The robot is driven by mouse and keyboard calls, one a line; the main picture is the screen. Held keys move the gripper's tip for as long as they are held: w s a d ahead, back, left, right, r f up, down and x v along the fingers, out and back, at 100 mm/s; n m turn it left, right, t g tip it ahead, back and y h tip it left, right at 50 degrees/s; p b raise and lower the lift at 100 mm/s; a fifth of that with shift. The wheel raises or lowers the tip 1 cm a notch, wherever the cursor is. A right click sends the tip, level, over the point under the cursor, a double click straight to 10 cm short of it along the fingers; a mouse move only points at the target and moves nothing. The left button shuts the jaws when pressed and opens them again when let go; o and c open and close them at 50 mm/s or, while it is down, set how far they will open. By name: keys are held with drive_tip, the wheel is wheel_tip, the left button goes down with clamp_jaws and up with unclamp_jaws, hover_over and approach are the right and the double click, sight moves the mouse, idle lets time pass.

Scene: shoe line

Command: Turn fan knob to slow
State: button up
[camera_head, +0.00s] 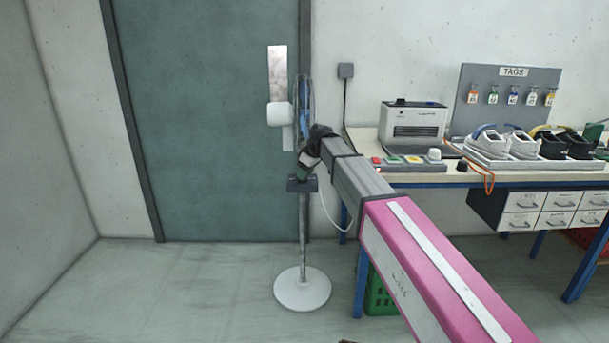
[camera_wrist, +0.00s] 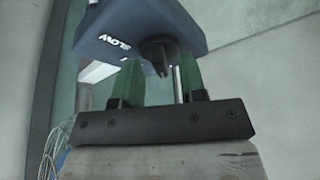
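The pedestal fan stands in front of the grey-green door, with its round white base (camera_head: 302,290) on the floor. Its dark control box (camera_head: 301,185) is on the pole and fills the top of the wrist view (camera_wrist: 120,25), with white lettering that reads like SLOW and other partly hidden marks. The dark fan knob (camera_wrist: 158,50) sticks out of the box face. My gripper (camera_wrist: 160,66) is open, its two green fingers on either side of the knob with visible gaps. In the head view my gripper (camera_head: 304,168) is just above the box, partly hidden by my arm.
A workbench (camera_head: 470,177) with a blue frame stands to the right, holding a label printer (camera_head: 412,122), coloured buttons and a shoe tray. A green crate (camera_head: 380,295) is under it. A pale cable hangs beside the fan. The floor to the left is clear.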

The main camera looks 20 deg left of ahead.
drive_tip(key=shift+a+f, duration=0.1)
drive_tip(key=shift+f, duration=0.2)
clamp_jaws()
